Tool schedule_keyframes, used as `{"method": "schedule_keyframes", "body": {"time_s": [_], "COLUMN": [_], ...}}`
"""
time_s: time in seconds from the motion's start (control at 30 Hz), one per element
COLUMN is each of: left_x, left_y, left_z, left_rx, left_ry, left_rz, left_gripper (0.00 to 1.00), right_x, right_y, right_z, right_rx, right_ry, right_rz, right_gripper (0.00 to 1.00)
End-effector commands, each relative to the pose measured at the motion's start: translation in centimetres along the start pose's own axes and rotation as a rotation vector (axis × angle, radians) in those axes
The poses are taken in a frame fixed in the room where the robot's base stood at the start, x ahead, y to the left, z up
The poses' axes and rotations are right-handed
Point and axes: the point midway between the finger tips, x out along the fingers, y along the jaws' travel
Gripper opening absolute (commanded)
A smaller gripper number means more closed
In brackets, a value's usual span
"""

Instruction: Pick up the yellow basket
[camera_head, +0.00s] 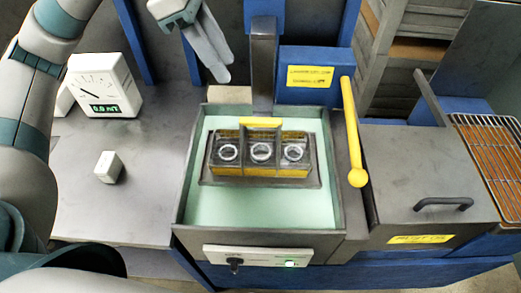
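The yellow basket (262,170) sits in the middle of the green-lined tank of the machine. It holds three round clear pieces in a row, and a yellow handle bar (261,122) stands above its back side. My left gripper (222,78) hangs above and behind the tank, to the left of the basket and apart from it. Its fingers point down and appear close together; the exact gap is hard to tell. My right gripper is not seen.
A yellow lever (354,135) stands along the tank's right side, and a grey post rises behind the basket. A dial meter (104,85) and a small white block (107,167) stand on the left table. A handled lid (425,178) and wire rack (492,155) lie right.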

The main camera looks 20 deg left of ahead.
Motion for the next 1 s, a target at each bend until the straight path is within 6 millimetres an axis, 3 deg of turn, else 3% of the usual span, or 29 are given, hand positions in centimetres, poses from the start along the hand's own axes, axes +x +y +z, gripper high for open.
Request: {"method": "schedule_keyframes", "body": {"time_s": [0.37, 0.7, 1.0], "left_x": [1.2, 6.5, 11.1], "left_y": [0.0, -0.1, -0.1], "left_z": [0.1, 0.1, 0.1], "left_rx": [0.000, 0.000, 0.000], "left_ry": [0.001, 0.002, 0.001], "left_rz": [-0.003, -0.005, -0.003], "left_gripper": [0.36, 0.36, 0.36], "right_x": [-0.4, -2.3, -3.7], "right_y": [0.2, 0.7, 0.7], "right_z": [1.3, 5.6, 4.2], "right_rx": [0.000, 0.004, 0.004], "right_ry": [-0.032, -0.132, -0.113], "right_rz": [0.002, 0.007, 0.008], "right_gripper": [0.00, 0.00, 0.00]}}
